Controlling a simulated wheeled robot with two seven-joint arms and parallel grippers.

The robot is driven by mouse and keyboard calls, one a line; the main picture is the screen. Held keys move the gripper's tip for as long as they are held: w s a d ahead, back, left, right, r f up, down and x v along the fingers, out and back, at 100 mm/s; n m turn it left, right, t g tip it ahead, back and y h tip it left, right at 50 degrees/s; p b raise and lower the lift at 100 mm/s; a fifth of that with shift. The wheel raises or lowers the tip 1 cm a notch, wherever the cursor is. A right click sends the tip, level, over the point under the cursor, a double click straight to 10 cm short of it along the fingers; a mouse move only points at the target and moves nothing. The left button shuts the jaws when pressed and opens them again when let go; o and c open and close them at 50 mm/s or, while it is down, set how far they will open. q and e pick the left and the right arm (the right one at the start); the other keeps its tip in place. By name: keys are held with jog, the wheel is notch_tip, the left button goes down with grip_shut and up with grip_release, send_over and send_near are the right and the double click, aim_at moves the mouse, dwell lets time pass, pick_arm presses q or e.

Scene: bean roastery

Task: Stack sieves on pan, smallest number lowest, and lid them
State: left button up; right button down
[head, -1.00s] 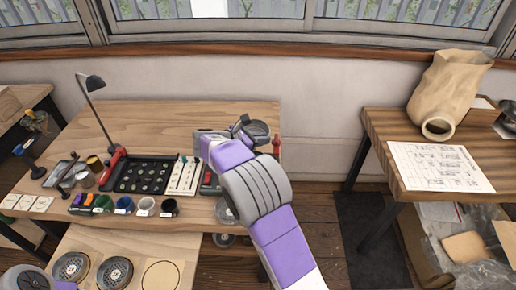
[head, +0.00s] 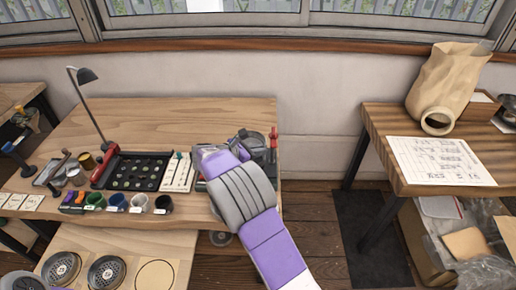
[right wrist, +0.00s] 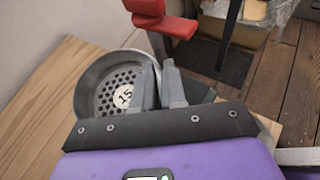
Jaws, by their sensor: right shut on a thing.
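My right gripper (right wrist: 160,80) is shut on the rim of a round grey perforated sieve marked 15 (right wrist: 105,97), with one finger inside the rim. In the head view this sieve (head: 249,139) shows only partly beyond my right gripper (head: 228,150), over the right end of the bench. Two more dark sieves, a left one (head: 61,268) and a right one (head: 107,271), lie on a light board at the lower left, beside an empty ring mark (head: 155,276). I cannot make out the pan; my arm hides what is under it.
A red-topped upright (head: 273,145) stands close to the held sieve; it also shows in the wrist view (right wrist: 178,25). A black bean tray (head: 137,171), white cards (head: 178,172) and several cups (head: 116,202) fill the bench front. The bench's back is clear.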

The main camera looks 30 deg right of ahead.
jog(key=shift+f+b, duration=0.55)
jog(key=shift+f, duration=0.75)
jog(key=shift+s+a, duration=0.25)
jog(key=shift+a, duration=0.1)
jog(key=shift+b, duration=0.5)
jog(key=shift+f, duration=0.3)
dwell(0.4)
jog(key=shift+r, duration=0.7)
jog(key=shift+r+p, duration=0.15)
jog(key=shift+p, duration=0.15)
dwell(0.6)
